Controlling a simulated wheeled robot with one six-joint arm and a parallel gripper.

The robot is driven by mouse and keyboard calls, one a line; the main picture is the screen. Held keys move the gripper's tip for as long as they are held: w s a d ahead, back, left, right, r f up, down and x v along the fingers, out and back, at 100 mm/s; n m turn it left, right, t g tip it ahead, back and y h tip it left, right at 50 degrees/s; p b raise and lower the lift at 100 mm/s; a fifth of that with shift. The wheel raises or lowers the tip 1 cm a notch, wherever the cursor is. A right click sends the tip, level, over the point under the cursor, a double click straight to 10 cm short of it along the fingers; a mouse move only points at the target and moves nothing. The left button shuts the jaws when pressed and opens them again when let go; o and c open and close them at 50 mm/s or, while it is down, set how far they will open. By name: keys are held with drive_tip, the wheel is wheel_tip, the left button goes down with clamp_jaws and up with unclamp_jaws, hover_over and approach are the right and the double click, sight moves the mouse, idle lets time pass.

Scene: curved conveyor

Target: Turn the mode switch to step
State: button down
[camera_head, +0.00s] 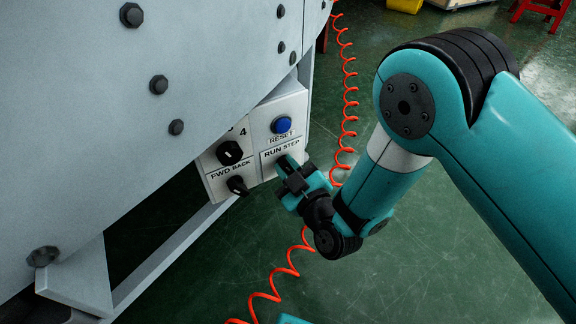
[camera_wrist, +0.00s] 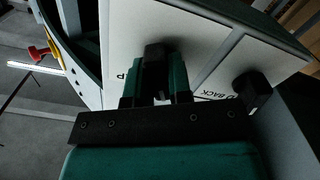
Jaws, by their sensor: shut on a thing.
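The white control panel (camera_head: 258,143) is on the side of the large grey machine. The mode switch is under the RUN STEP label (camera_head: 280,148) at the panel's lower right, and my gripper (camera_head: 287,167) covers most of it. In the wrist view the dark knob of the mode switch (camera_wrist: 155,56) sits between the fingers of my gripper (camera_wrist: 157,82), which are shut on it. Which way the knob points is hard to tell, as the fingers hide it.
A blue RESET button (camera_head: 282,125) is above the mode switch. A black FWD BACK knob (camera_head: 237,185) and a black numbered selector (camera_head: 229,152) are to the left. An orange coiled hose (camera_head: 349,105) hangs behind my gripper. Green floor (camera_head: 420,260) is open below and right.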

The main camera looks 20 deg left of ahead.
drive_tip(key=m+p, duration=0.1)
drive_tip(key=m, duration=0.5)
drive_tip(key=shift+r, duration=0.1)
drive_tip(key=m, duration=0.5)
drive_tip(key=shift+w+d, duration=0.1)
drive_tip(key=shift+w, duration=0.05)
drive_tip(key=shift+m, duration=0.4)
drive_tip(key=c, duration=1)
unclamp_jaws()
drive_tip(key=shift+c, duration=0.2)
